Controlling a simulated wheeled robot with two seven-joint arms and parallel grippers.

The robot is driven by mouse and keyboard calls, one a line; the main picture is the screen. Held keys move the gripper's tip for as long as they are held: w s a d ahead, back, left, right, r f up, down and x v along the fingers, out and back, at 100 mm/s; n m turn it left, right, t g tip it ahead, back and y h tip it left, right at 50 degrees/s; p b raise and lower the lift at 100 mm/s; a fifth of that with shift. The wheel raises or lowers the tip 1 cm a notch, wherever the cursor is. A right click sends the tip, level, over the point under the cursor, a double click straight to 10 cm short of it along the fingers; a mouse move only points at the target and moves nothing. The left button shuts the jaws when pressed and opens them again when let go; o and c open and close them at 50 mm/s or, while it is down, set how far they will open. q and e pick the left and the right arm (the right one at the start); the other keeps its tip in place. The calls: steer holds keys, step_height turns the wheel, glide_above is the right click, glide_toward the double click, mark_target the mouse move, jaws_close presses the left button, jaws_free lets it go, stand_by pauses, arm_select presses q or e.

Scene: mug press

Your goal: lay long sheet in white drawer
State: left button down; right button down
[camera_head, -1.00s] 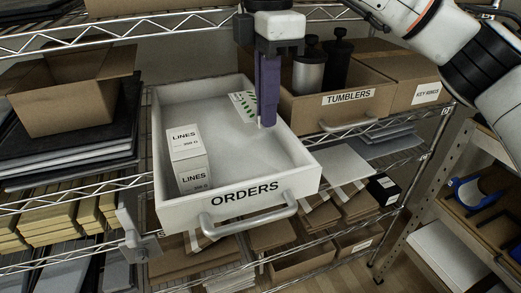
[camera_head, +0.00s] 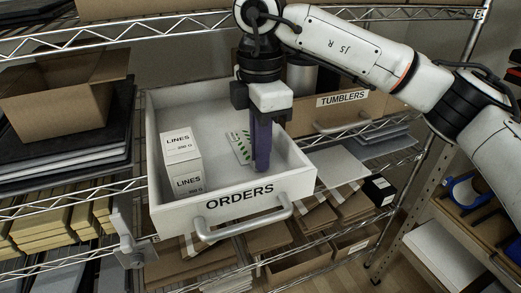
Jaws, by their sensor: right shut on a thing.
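The white drawer (camera_head: 160,221), labelled ORDERS, is pulled out from the rack, with a grey handle on its front. My right gripper (camera_head: 261,168) reaches into its right half from above, its purple fingers pointing down. It is shut on a small white sheet with green marks (camera_head: 238,146), at the left side of the fingers. The fingers hide part of the sheet, and I cannot tell whether it touches the drawer floor. My left gripper is not in view.
A TUMBLERS box (camera_head: 383,97) is behind right. A cardboard box (camera_head: 65,100) is on the left, and a grey bracket (camera_head: 133,248) sits by the drawer's left front corner. The drawer's middle floor is clear.

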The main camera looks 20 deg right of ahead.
steer(key=c, duration=1.9)
jaws_free()
steer(key=shift+f, duration=0.1)
step_height(320, 180, up, 12)
steer(key=shift+p, duration=0.4)
